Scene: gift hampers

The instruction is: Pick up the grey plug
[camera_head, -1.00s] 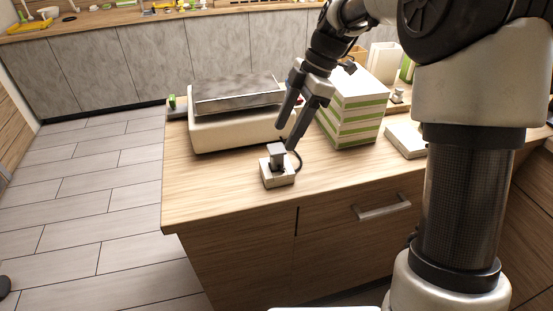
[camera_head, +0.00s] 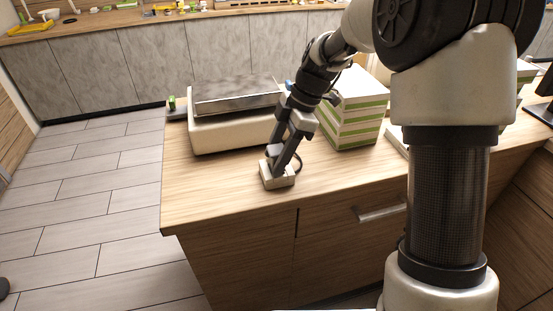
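The grey plug (camera_head: 272,152) sits upright in a small cream socket block (camera_head: 279,183) near the counter's front left part. My gripper (camera_head: 276,162) is down at the plug, pointing downward at a tilt, with one finger on each side of it. The near finger hides much of the plug. I cannot tell whether the fingers touch it or stand slightly apart from it. A dark cord (camera_head: 300,159) curves out on the right side of the plug.
A cream appliance with a grey metal top (camera_head: 235,130) stands close behind on the left. A stack of green-and-white boxes (camera_head: 358,118) stands behind on the right. The wooden counter (camera_head: 215,190) is clear to the left and in front of the block.

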